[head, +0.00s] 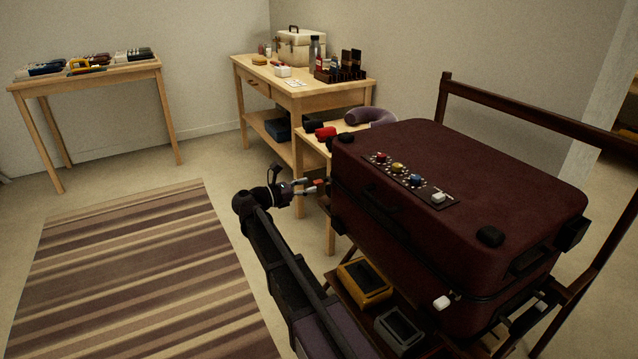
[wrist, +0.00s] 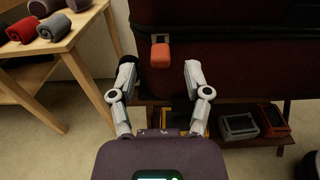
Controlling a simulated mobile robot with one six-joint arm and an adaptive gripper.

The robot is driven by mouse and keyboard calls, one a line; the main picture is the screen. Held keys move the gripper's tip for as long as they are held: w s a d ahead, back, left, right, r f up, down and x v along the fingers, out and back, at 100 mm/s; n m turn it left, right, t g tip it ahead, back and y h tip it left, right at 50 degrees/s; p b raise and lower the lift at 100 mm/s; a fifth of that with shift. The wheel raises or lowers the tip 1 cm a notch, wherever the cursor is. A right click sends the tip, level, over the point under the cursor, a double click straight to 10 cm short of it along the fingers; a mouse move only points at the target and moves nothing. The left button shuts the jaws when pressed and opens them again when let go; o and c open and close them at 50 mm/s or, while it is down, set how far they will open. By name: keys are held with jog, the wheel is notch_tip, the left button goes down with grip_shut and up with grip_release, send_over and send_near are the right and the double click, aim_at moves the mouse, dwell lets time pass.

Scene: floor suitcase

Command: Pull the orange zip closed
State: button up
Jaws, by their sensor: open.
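The dark red suitcase (head: 470,185) stands on a rack, and its side fills the top of the wrist view (wrist: 230,45). The orange zip pull (wrist: 160,55) hangs from the suitcase side in the wrist view, roughly centred. In the head view the pull shows small at the suitcase's left end (head: 320,182). My gripper (wrist: 160,75) is open, with one fingertip on either side of the pull's line and the pull slightly beyond them. I see no contact. In the head view my gripper (head: 312,187) is beside that end. A white pull (head: 442,302) hangs on the near side.
A small table with rolled cloths, one red (wrist: 22,30), stands close to the left. The rack's lower shelf holds a yellow box (head: 365,282) and a grey box (head: 399,330). The striped rug (head: 140,270) is clear.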

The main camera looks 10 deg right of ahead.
aim_at(313, 184)
jog(key=shift+x, duration=2.05)
grip_shut()
